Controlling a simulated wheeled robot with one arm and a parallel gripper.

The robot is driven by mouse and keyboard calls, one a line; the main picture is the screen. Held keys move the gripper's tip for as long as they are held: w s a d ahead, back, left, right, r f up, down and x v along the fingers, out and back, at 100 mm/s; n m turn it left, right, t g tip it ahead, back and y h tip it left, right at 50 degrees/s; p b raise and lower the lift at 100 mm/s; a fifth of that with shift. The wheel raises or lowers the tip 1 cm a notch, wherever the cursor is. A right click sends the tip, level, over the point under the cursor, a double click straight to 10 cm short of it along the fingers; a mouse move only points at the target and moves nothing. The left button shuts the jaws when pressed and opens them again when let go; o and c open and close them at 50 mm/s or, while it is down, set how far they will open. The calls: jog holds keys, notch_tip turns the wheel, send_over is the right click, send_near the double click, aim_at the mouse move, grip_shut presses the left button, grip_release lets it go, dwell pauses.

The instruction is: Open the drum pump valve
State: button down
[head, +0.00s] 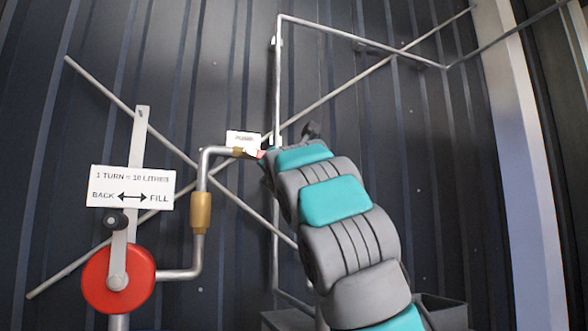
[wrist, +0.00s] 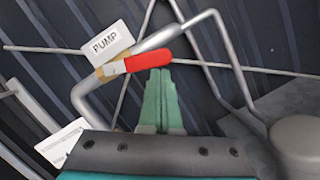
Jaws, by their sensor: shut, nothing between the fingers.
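The drum pump valve has a red lever handle (wrist: 148,61) on a brass body (wrist: 104,73), set in a grey pipe (wrist: 90,92). In the wrist view the lever lies along the pipe, pointing right and slightly up. My gripper (wrist: 160,75) shows there as two green fingers close together, with nothing held. Its tips are just below the lever's right part in the picture; I cannot tell whether they touch it. In the head view my arm hides most of the valve; a bit of the red lever (head: 261,155) shows beside the brass fitting (head: 239,152).
A white PUMP sign (wrist: 110,43) is behind the valve. Left in the head view are the red pump wheel (head: 118,279) with a crank, a brass coupling (head: 200,213) and a "1 TURN = 10 LITRES" sign (head: 131,187). Metal braces cross the dark corrugated wall (head: 230,60).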

jog(key=shift+w+d+r+p, duration=0.1)
jog(key=shift+d+r+p, duration=0.3)
jog(key=shift+r+p, duration=0.25)
jog(key=shift+d+r, duration=0.1)
jog(key=shift+r, duration=0.05)
dwell(0.4)
